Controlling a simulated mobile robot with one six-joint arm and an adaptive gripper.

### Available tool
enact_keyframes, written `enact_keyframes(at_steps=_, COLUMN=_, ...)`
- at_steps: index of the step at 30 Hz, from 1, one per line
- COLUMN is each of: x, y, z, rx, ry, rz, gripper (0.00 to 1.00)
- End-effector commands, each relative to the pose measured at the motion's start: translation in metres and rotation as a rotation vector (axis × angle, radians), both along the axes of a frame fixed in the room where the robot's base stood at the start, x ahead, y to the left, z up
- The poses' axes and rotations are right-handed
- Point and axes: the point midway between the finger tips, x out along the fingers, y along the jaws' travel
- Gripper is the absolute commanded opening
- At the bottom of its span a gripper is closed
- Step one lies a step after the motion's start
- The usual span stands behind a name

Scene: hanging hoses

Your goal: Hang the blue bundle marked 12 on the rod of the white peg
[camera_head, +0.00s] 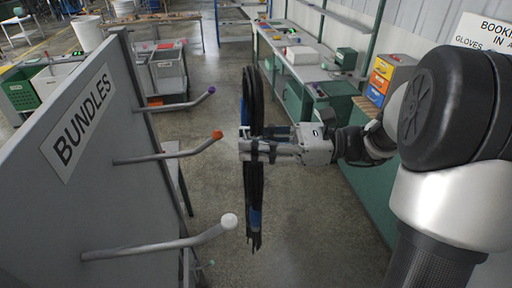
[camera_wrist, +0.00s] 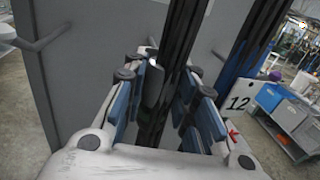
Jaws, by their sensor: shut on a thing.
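The bundle (camera_head: 254,190) is a dark hose coil with blue bands, hanging upright and seen nearly edge-on in the head view. In the wrist view its dark strands (camera_wrist: 183,45) run between my fingers, and a white tag marked 12 (camera_wrist: 237,103) hangs at the right. My gripper (camera_head: 246,146) is shut on the bundle and holds it in the air, right of the pegs. The white peg (camera_head: 228,221) has a bent grey rod (camera_head: 150,248), low and nearest on the panel. The bundle is apart from it in the head view, to its right and farther back.
A grey panel (camera_head: 75,190) labelled BUNDLES carries an orange-tipped peg (camera_head: 217,135) and a purple-tipped peg (camera_head: 211,90) behind the white one. All three rods look bare. A green workbench (camera_head: 345,150) stands at the right. Open floor lies between panel and bench.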

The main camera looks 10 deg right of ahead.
Motion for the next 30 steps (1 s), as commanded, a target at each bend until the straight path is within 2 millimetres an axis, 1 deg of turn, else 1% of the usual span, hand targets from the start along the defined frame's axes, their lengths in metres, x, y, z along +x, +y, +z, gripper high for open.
enact_keyframes(at_steps=1, x=-0.001, y=0.007, z=-0.001, rx=0.001, ry=-0.002, rz=0.005, gripper=0.0)
enact_keyframes(at_steps=30, x=0.003, y=0.096, z=0.01, rx=0.003, ry=-0.004, rz=0.002, gripper=0.0)
